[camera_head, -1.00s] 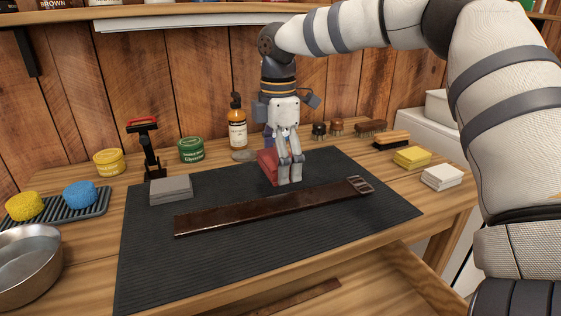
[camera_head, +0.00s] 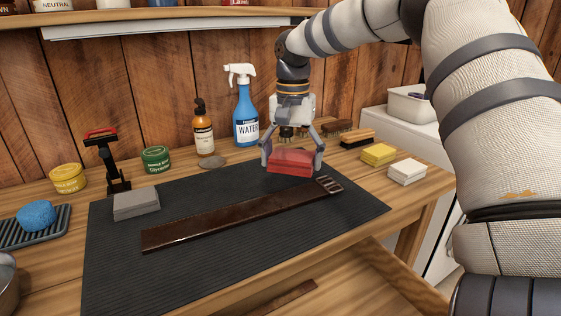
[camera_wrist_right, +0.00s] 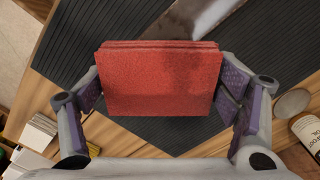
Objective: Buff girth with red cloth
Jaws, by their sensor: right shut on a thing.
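The girth (camera_head: 235,216) is a long dark brown strap with a buckle end (camera_head: 329,185) at the right. It lies slantwise on a black ribbed mat (camera_head: 200,277). My right gripper (camera_head: 292,163) is shut on the folded red cloth (camera_head: 290,162), with a finger at each side. The cloth is behind the girth, near its buckle end; I cannot tell whether it touches the mat. In the right wrist view the red cloth (camera_wrist_right: 160,80) fills the space between the fingers, and part of the girth (camera_wrist_right: 195,18) shows beyond it. My left gripper is not in view.
A grey block (camera_head: 136,203) sits on the mat's left. Behind stand a green tin (camera_head: 156,160), an amber bottle (camera_head: 204,135) and a blue spray bottle (camera_head: 246,120). Yellow (camera_head: 379,154) and white stacks (camera_head: 407,172) lie right. An open drawer (camera_head: 370,280) juts out in front.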

